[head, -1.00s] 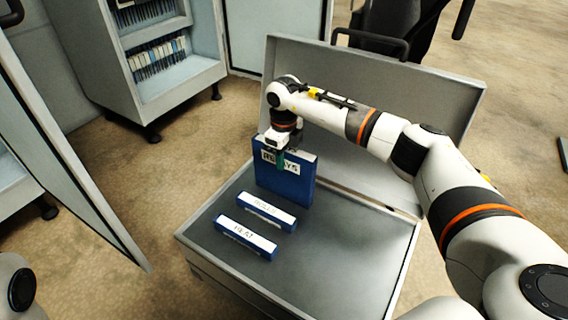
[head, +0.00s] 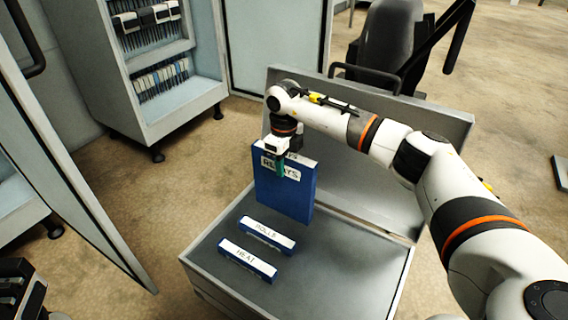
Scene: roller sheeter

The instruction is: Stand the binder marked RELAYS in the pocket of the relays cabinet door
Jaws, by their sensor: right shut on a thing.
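My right gripper (head: 281,160) is shut on the top edge of the blue binder marked RELAYS (head: 284,197). The binder hangs upright over the far part of the open grey case, its label facing me. Whether its bottom edge clears the case floor is hard to tell. A grey cabinet (head: 170,115) stands open at the back left, with a pale door (head: 277,48) on its right. A nearer door (head: 75,170) stands open at the left. I cannot read a cabinet name or see a door pocket. A dark part at the lower left corner may be my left gripper (head: 18,286); its jaws are unclear.
Two blue binders, one marked HEAT (head: 247,260) and one with a less clear label (head: 267,234), lie in the grey case (head: 340,285). Its raised lid stands behind. A dark chair (head: 390,45) is beyond. Floor shows between case and cabinets.

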